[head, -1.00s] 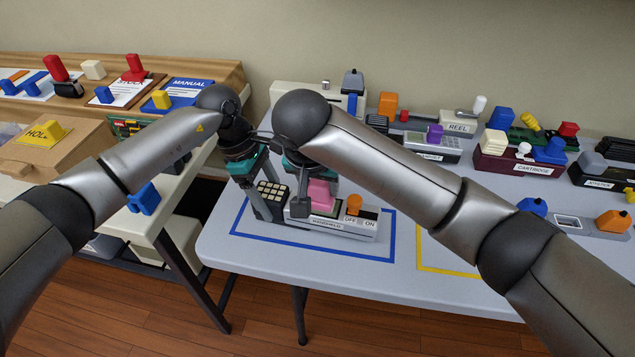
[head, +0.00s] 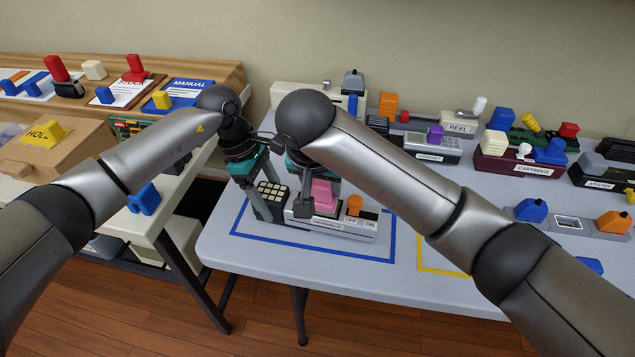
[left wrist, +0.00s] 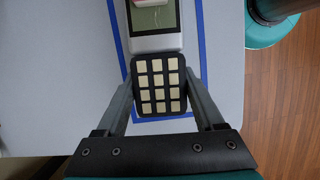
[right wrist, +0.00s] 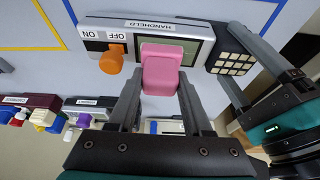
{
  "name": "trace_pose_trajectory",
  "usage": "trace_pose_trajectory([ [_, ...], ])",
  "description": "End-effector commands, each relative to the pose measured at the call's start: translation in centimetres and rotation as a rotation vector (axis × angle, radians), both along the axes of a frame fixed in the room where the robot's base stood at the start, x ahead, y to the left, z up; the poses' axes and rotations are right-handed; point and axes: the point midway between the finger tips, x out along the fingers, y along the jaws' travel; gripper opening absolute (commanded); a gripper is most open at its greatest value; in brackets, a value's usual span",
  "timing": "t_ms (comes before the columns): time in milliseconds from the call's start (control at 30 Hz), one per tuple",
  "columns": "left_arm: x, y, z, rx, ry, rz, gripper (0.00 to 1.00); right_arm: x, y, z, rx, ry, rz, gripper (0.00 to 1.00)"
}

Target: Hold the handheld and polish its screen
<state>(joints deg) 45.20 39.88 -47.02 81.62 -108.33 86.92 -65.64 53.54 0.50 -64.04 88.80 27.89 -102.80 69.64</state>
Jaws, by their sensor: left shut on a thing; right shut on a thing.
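The handheld (head: 335,229) is a grey case lying inside the blue outlined area of the table, with a dark screen, an orange OFF/ON switch (head: 354,205) and a black keypad end with cream keys (head: 271,194). My left gripper (left wrist: 160,88) is shut on the keypad end. My right gripper (right wrist: 160,85) is shut on a pink block (right wrist: 162,68), which is over the screen (right wrist: 195,49) and hides part of it. The left wrist view shows the screen (left wrist: 153,20) with a pale streak on it. I cannot tell whether the block touches the screen.
A yellow outline (head: 440,262) lies to the right on the table. Labelled devices, among them the reel unit (head: 459,127) and the cartridge box (head: 520,167), stand along the back and right. A cardboard box (head: 60,155) stands on the left side.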

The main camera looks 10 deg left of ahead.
Motion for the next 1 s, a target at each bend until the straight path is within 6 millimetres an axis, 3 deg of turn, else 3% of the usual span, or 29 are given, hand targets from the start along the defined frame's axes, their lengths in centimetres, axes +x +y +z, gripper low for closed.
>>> trace_pose_trajectory([
  [200, -0.4, 0.1, -0.6, 0.008, 0.012, -0.004, 0.0, -0.1, -1.8, 0.0, 0.001, -0.001, -0.001, 0.0],
  [667, -0.4, 0.1, -0.6, 0.008, 0.012, -0.003, 0.0, 0.1, 1.6, -0.1, 0.002, 0.0, 0.001, 0.0],
  [1000, -0.4, 0.1, -0.6, 0.008, 0.012, -0.004, 0.0, 0.1, 0.1, -0.1, 0.003, 0.0, -0.002, 0.0],
])
